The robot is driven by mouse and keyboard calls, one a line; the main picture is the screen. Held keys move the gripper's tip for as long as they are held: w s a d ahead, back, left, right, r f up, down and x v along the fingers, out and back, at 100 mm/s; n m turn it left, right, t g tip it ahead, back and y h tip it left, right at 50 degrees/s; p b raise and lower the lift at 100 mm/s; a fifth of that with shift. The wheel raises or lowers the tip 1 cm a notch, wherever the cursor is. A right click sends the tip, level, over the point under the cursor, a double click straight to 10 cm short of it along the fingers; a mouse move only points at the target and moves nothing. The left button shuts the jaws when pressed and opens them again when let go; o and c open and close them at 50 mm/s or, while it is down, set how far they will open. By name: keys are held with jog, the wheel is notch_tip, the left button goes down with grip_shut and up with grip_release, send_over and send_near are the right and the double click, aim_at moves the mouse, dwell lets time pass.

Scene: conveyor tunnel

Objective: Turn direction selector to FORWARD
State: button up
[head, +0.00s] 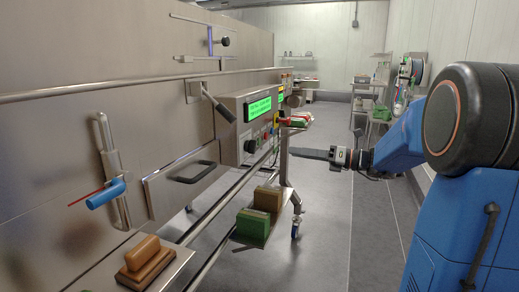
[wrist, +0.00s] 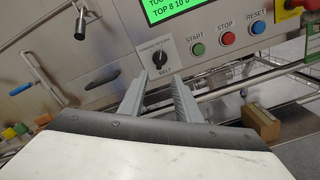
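The direction selector (wrist: 159,58) is a round dark knob with a light pointer mark on a pale plate, above the word BELT. In the head view the selector (head: 250,146) appears as a dark knob at the lower part of the control box. My gripper (wrist: 158,82) is open, its two ridged grey fingers apart with nothing between them. The fingertips lie just below the knob in the wrist view; whether they touch the panel is unclear. My gripper (head: 296,152) also shows in the head view, right of the box.
Green START (wrist: 198,49), red STOP (wrist: 228,39) and blue RESET (wrist: 258,27) buttons sit right of the selector, beneath a green display (wrist: 175,8). A lever handle (head: 218,105) sticks out left of the box.

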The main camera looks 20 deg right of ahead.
aim_at(251, 147)
jog(key=x, duration=1.4)
jog(key=shift+a, duration=0.1)
grip_shut()
